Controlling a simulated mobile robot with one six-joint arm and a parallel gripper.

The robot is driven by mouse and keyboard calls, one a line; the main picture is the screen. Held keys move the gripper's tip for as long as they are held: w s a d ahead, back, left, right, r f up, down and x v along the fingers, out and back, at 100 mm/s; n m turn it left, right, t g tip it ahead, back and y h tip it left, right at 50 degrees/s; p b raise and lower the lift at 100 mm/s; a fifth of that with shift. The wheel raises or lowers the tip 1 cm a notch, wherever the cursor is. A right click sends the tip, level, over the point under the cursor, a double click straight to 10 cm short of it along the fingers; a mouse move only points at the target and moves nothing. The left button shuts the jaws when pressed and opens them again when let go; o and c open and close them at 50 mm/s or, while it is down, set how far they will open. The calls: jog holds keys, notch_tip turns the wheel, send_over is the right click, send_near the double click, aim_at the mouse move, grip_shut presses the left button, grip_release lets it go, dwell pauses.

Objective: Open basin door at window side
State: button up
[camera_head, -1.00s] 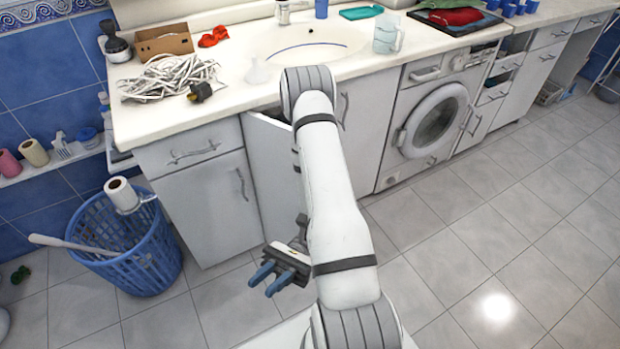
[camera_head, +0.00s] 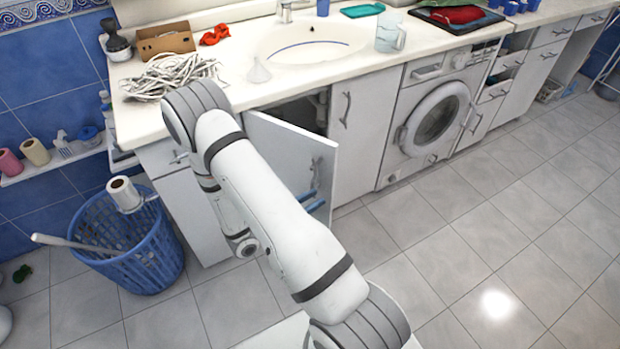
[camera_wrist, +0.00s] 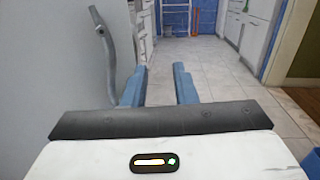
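A white basin door (camera_head: 285,150) under the basin stands partly open. It is hinged at its left and swung out toward me, and the dark cabinet inside shows above it. Its curved metal handle (camera_head: 317,170) is near the free edge. The other basin door (camera_head: 357,130) to the right is shut. My gripper (camera_head: 311,199) is at the outer face of the open door, below the handle, with its body largely hidden by my arm. In the wrist view, its blue fingers are apart with nothing between them. The handle (camera_wrist: 107,50) is left of both fingers, close to the left one.
The washing machine (camera_head: 432,115) stands right of the basin cabinet. A blue basket (camera_head: 135,255) stands on the floor at the left. The countertop (camera_head: 145,120) holds a white cable bundle, a box and a jug. The tiled floor (camera_head: 450,250) on the right is clear.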

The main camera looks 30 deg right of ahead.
aim_at(314, 178)
jog(key=w+a+n+t+y, duration=0.1)
jog(key=w+a+n+t, duration=0.15)
jog(key=w+t, duration=0.2)
jog(key=shift+g, duration=0.25)
jog(key=x, duration=0.5)
jog(key=f+x, duration=0.1)
jog(key=x, duration=0.1)
jog(key=shift+w+d+p, duration=0.2)
jog(key=shift+d+p, duration=0.05)
jog(key=shift+p, duration=0.1)
grip_shut()
